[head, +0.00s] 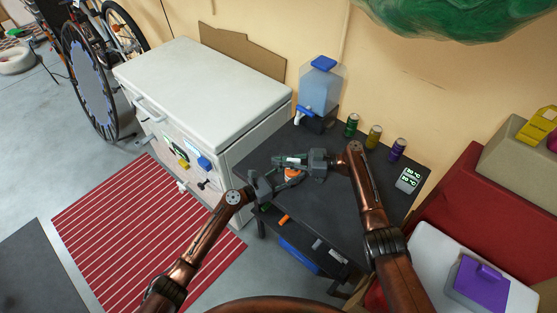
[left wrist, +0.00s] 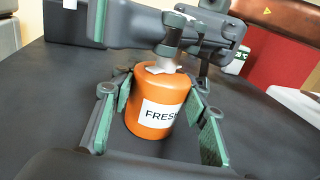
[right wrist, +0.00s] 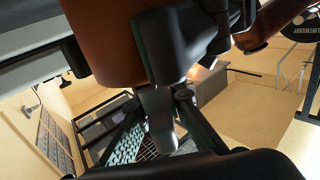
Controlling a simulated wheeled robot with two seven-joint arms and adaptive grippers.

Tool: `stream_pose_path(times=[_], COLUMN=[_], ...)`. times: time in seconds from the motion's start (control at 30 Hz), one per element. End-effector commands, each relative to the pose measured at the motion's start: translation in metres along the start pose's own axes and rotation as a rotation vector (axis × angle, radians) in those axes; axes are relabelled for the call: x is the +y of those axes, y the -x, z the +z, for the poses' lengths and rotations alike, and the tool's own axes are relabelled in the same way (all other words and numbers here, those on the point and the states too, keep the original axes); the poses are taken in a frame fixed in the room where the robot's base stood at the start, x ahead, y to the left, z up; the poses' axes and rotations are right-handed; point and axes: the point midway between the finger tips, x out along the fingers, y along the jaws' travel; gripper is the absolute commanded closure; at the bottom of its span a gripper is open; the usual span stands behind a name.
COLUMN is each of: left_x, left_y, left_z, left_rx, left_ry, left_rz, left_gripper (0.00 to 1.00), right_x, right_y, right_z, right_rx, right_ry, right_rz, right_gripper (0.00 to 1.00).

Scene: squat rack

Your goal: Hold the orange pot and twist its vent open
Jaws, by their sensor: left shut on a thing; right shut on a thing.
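The orange pot (left wrist: 152,122), with a white label reading "FRES", stands upright on the dark table (head: 335,205); in the head view only a small orange part (head: 292,173) shows between the grippers. My left gripper (head: 283,181) is shut on the pot's body, one finger on each side in the left wrist view. A pale grey vent (left wrist: 162,67) sits on top of the pot. My right gripper (head: 284,160) reaches in from the right above the pot and is shut on the vent, its fingers partly hiding it.
A blue water dispenser (head: 320,88) stands at the back of the table. Several cans (head: 374,136) and a small display (head: 408,179) stand towards the right edge. A white cabinet (head: 205,85) adjoins on the left. Open table lies right of the pot.

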Motion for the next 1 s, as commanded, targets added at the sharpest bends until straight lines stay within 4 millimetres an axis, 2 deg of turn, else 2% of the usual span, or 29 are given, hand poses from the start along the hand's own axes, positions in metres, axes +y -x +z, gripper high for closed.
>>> stream_pose_path(times=[0.37,0.4,0.7,1.0], left_x=[0.0018,0.0019,0.0013,0.0006], left_y=[0.001,0.001,0.0006,0.0002], left_z=[0.0003,0.0003,0.0002,0.0001], left_rx=[-0.001,-0.001,-0.001,0.0], left_ry=[0.002,0.002,0.001,0.001], left_rz=[0.003,0.004,0.003,0.001], left_gripper=[1.0,1.0,1.0,1.0], right_x=[-0.0006,-0.0006,-0.0011,-0.0011], right_y=[0.0021,0.002,0.0004,0.0008], right_z=[0.0028,0.0028,0.0012,0.0005], right_rx=[-0.003,-0.003,-0.001,0.0], right_ry=[-0.003,-0.004,-0.002,-0.002], right_rz=[-0.002,-0.002,-0.005,-0.006], right_gripper=[1.0,0.93,0.72,0.71])
